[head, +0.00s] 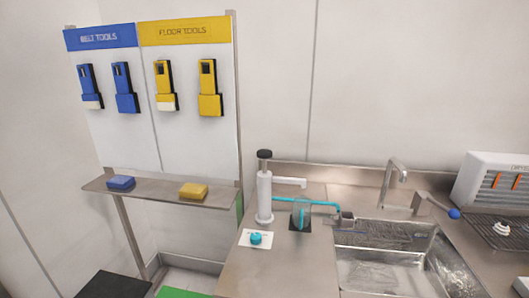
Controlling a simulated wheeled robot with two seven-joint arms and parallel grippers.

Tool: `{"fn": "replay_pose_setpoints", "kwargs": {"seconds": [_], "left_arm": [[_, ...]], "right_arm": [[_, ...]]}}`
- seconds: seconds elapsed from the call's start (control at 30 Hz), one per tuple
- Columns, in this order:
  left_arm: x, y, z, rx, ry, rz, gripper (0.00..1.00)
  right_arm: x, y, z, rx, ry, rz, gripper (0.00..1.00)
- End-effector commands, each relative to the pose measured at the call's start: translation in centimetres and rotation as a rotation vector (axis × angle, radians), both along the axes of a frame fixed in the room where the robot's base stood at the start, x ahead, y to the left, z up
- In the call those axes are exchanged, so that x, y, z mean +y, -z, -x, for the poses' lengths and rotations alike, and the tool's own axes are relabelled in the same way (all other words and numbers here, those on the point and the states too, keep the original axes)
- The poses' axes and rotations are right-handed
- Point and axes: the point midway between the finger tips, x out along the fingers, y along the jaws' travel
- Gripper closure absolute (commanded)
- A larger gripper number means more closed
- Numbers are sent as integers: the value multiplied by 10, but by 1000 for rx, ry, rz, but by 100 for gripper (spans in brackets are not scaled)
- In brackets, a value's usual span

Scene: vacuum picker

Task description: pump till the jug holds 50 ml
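A white pump bottle (264,195) with a black knob on top stands upright on the steel counter. Its white spout (291,182) points right. A small clear jug (301,213) stands just right of the pump, on a dark square pad (298,226). The spout ends above the jug. Neither of my grippers is in view.
A teal cap-like piece (256,238) sits on a white card in front of the pump. A sink (385,272) with a faucet (391,180) and a blue-knobbed lever (434,205) lies right. A tool board (150,140) and shelf with blue and yellow blocks stand left. The front-left counter is clear.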

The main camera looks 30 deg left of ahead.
Motion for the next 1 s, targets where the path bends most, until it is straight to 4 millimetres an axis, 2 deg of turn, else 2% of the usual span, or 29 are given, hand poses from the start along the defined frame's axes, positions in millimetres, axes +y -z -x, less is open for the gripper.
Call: {"fn": "replay_pose_setpoints", "kwargs": {"seconds": [0.03,0.1,1.0], "left_arm": [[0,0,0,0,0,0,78],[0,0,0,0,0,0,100],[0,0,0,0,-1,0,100]], "right_arm": [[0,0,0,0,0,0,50],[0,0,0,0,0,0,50],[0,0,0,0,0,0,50]]}}
